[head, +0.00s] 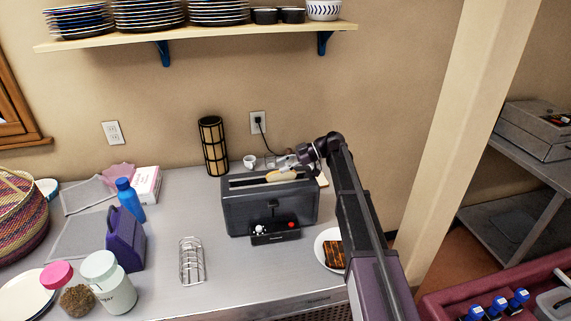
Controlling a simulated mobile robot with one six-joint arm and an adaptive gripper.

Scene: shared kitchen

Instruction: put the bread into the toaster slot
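The dark grey toaster (255,209) stands on the metal counter, with a long slot along its top and controls on its front. A pale slice of bread (284,175) shows at the right part of the slot, its upper part above the toaster's top. How deep it sits in the slot is hidden. My gripper (285,164) is just behind and above the bread, reaching in from the right. Its fingers are small here and partly hidden, so I cannot tell whether they touch or grip the bread.
A toast rack (192,262) stands left of the toaster. A white plate (323,262) with a dark grilled item (334,254) is at the right. A black-and-tan cylinder (214,146) and a white cup (249,161) stand behind. A shelf (200,36) with dishes hangs above.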

